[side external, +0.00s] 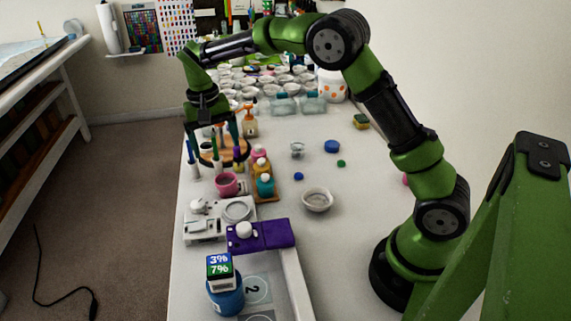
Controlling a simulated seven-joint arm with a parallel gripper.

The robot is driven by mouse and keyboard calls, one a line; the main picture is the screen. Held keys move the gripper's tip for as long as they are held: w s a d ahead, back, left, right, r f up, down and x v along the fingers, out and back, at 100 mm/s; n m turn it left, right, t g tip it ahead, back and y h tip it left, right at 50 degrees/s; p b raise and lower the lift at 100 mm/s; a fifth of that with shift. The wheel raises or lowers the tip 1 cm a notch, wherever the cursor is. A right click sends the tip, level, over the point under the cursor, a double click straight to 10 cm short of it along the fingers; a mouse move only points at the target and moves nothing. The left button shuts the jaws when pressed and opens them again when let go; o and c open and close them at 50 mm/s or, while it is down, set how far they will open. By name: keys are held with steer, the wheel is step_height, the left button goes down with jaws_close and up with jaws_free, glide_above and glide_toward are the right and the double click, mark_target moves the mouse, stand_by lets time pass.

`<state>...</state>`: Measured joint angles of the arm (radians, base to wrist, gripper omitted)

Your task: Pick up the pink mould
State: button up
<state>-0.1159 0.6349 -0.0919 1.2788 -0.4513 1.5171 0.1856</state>
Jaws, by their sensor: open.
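A pink cup-shaped piece (228,184), which looks like the pink mould, stands on the white table (345,225) left of the small bottles. Its open top faces up. A small part of another pink thing (406,180) shows at the right, mostly hidden behind my arm. My gripper (214,133) is open and points down above a round wooden holder (210,160) with upright pens or tools. It is farther back than the pink cup and apart from it. Its fingertips are small and partly lost among the tools.
Pink, orange and teal bottles (265,186) stand just right of the cup. A white scale (205,225) and a purple device (262,236) are in front. A white bowl (317,200) and a blue lid (332,146) lie to the right. Several bowls (265,82) crowd the back.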

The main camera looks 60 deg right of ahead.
mark_target(226, 182)
steer(key=f, duration=0.9)
steer(key=d+f, duration=0.1)
steer(key=f, duration=0.3)
steer(key=shift+s+f, duration=0.25)
steer(key=c, duration=1.1)
